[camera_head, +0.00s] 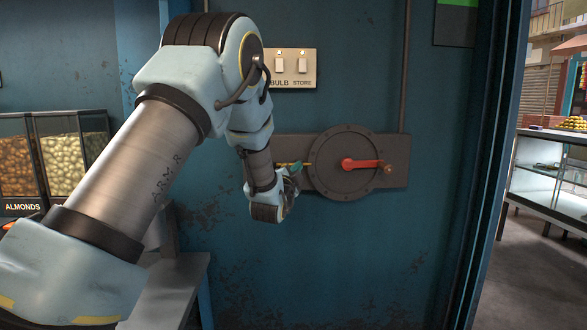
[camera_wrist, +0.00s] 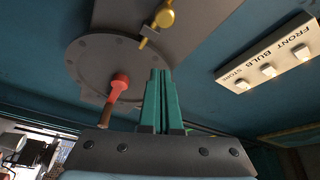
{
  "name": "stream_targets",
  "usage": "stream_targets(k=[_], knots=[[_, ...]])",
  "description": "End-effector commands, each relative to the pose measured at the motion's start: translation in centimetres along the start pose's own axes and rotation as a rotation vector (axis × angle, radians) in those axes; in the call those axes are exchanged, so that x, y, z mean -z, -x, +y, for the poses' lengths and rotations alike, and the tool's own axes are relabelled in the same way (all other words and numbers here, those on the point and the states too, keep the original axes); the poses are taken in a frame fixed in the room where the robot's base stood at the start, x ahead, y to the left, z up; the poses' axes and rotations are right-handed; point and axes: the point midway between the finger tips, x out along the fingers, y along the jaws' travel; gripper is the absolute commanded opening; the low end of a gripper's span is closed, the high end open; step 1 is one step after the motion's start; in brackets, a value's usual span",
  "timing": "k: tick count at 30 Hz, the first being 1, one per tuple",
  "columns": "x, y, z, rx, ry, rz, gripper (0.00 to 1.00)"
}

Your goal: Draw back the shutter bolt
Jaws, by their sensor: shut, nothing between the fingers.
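The bolt mechanism is a round dark plate (camera_head: 345,183) with rivets, mounted on a rectangular grey backing plate (camera_head: 398,172) on the blue wall. A red handle (camera_head: 362,163) lies nearly level across it, pointing right in the head view. It also shows in the wrist view (camera_wrist: 119,86). A small brass piece (camera_wrist: 163,19) sits at the plate's edge. My gripper (camera_head: 296,168) is at the left side of the plate. Its teal fingers (camera_wrist: 161,72) are together and empty, apart from the red handle in the wrist view. The head view does not show whether they touch the plate.
A switch panel (camera_head: 292,67) with labelled switches is on the wall above the plate. Almond bins (camera_head: 60,160) stand at the left, above a grey bench (camera_head: 185,280). A door frame (camera_head: 490,150) is at the right, with a glass counter (camera_head: 550,170) beyond it.

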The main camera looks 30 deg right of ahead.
Motion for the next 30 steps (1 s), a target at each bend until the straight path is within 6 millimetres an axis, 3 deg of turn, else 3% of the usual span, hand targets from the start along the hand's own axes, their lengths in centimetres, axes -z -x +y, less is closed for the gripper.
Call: stream_targets(k=[9, 12, 18, 30], knots=[[0.1, -6.5, -0.3, 0.0, 0.0, -0.001, 0.0], [-1.8, -5.8, -0.3, -0.003, 0.0, -0.007, 0.0], [-3.5, -5.1, -0.1, -0.001, 0.0, -0.003, 0.0], [-3.8, -4.9, 0.0, -0.001, 0.0, -0.001, 0.0]])
